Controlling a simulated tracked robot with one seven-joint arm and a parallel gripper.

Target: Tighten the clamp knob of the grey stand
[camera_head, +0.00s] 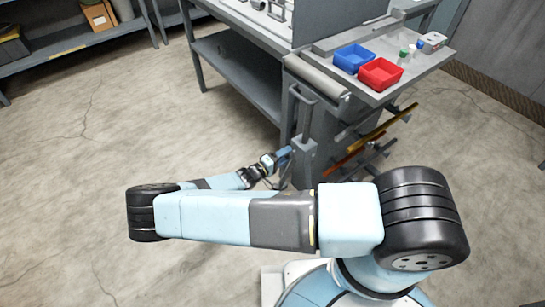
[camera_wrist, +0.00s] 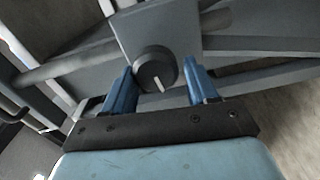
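In the wrist view the clamp knob (camera_wrist: 157,70) is a dark round knob with a short white line on its face, seated on a grey block of the stand (camera_wrist: 163,32). My gripper (camera_wrist: 161,82) has two blue fingers, open, one on each side of the knob with visible gaps between them and it. Whether the fingertips reach the knob's depth I cannot tell. In the head view the grey stand (camera_head: 303,150) rises beside the workbench, and my gripper (camera_head: 286,154) is close to its left side. The knob is too small or hidden there.
A grey workbench (camera_head: 235,80) stands behind the stand. Its side tray holds a blue bin (camera_head: 354,58), a red bin (camera_head: 380,74) and small bottles (camera_head: 404,56). Orange and red bars (camera_head: 385,126) stick out from a rack at right. Open floor (camera_head: 85,120) lies at left.

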